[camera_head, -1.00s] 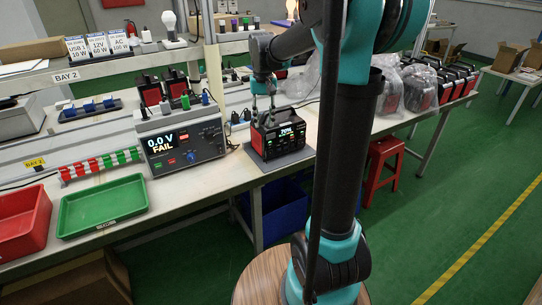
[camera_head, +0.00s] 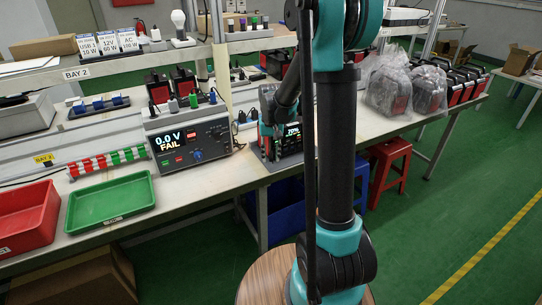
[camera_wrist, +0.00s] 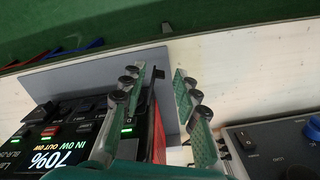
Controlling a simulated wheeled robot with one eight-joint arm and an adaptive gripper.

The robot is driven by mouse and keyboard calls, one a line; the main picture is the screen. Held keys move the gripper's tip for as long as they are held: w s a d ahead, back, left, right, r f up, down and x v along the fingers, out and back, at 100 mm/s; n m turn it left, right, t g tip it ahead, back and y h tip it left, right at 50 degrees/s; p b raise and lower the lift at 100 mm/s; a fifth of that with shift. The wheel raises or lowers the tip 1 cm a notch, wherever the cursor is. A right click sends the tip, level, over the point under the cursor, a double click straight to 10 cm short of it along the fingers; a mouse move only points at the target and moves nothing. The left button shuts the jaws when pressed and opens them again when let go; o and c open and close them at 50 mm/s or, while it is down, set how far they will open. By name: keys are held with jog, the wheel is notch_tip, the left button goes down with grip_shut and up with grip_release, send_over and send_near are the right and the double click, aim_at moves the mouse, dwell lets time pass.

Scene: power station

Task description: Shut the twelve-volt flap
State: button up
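The black power station (camera_head: 290,145) stands on a grey mat on the bench in the head view, partly hidden by my arm. In the wrist view its front (camera_wrist: 60,135) fills the lower left, with a lit screen reading 70%, IN 0W, OUT 0W, dark flaps or ports and small green lights. My gripper (camera_wrist: 165,90) is open, its two green fingers apart and nothing clearly held. One finger is over the station's front near its red side edge; the other is beyond that edge. In the head view my gripper (camera_head: 268,143) is at the station's left side. I cannot tell which flap is the twelve-volt one.
A tester (camera_head: 187,145) reading 0.0 V FAIL stands left of the station; its knobbed panel (camera_wrist: 275,150) is close right of my fingers in the wrist view. A green tray (camera_head: 110,202) and a red tray (camera_head: 25,217) lie further left. Bagged units (camera_head: 390,90) stand right.

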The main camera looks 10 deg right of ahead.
jog(key=shift+f, duration=0.1)
grip_shut()
jog(key=shift+d+n, duration=0.1)
jog(key=shift+n, duration=0.2)
dwell(0.6)
jog(key=n, duration=0.1)
jog(key=d+n, duration=0.1)
jog(key=n, duration=0.1)
jog(key=shift+s+d+n, duration=0.1)
jog(key=shift+n, duration=0.2)
jog(key=n, duration=0.1)
jog(key=d+n, duration=0.1)
jog(key=n, duration=0.1)
jog(key=shift+d+n, duration=0.1)
jog(key=shift+n, duration=0.2)
jog(key=n, duration=0.1)
jog(key=d+n, duration=0.1)
jog(key=n, duration=0.1)
jog(key=shift+w+n, duration=0.3)
jog(key=shift+w, duration=0.1)
jog(key=shift+w+d+n, duration=0.2)
jog(key=shift+n, duration=0.7)
jog(key=shift+w+d+n, duration=0.15)
jog(key=shift+w+n, duration=0.05)
jog(key=shift+n, duration=0.7)
